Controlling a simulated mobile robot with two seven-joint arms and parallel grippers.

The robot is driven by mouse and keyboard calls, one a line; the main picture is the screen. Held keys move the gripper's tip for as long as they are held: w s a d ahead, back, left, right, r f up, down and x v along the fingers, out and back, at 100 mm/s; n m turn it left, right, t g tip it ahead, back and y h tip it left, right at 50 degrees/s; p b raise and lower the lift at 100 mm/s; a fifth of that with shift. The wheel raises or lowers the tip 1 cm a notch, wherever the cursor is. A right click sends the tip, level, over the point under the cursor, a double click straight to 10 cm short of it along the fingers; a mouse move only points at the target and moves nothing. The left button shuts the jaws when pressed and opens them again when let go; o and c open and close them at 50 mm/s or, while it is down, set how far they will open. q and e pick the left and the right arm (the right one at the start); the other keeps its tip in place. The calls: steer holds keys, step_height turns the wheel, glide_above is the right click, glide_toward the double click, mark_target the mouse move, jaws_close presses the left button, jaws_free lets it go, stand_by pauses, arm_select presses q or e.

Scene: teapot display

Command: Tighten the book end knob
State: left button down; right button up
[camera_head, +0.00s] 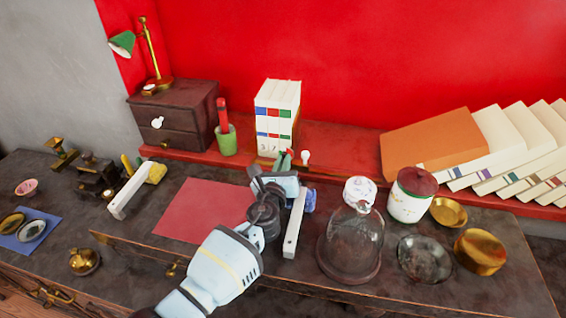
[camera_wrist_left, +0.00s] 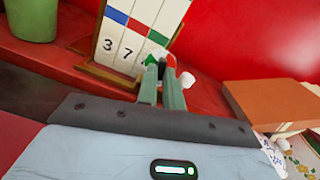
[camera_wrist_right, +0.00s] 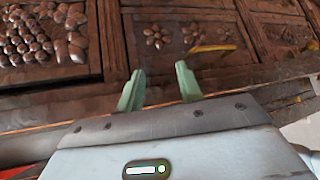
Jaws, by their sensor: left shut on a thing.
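White books (camera_head: 278,110) with coloured bands stand upright in a wooden book end on the red shelf; they also show in the left wrist view (camera_wrist_left: 140,30). My left gripper (camera_head: 284,160) is at the front of the book end, its fingers close together on a small knob (camera_wrist_left: 160,53) that they largely hide. A second white knob (camera_head: 305,157) shows just right of the fingers, and a white knob shape (camera_wrist_left: 187,80) is there in the left wrist view. My right gripper (camera_wrist_right: 160,82) is open and empty before a carved wooden front; it is not in the head view.
A green cup (camera_head: 226,140) with a red item stands left of the books. A glass dome (camera_head: 350,250), a lidded jar (camera_head: 411,195) and brass bowls (camera_head: 480,252) crowd the right. An orange book (camera_head: 435,140) leans at the back. A red mat (camera_head: 205,208) is bare.

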arm_select(q)
steer(key=shift+m, duration=0.9)
arm_select(e)
steer(key=shift+w+r, duration=0.35)
steer(key=shift+r, duration=0.05)
arm_select(q)
steer(key=c, duration=1.5)
jaws_free()
steer(key=shift+c, duration=0.2)
steer(key=shift+s+p, duration=0.15)
steer(key=shift+p, duration=0.15)
arm_select(e)
steer(key=shift+w+r, duration=0.1)
steer(key=shift+r, duration=0.05)
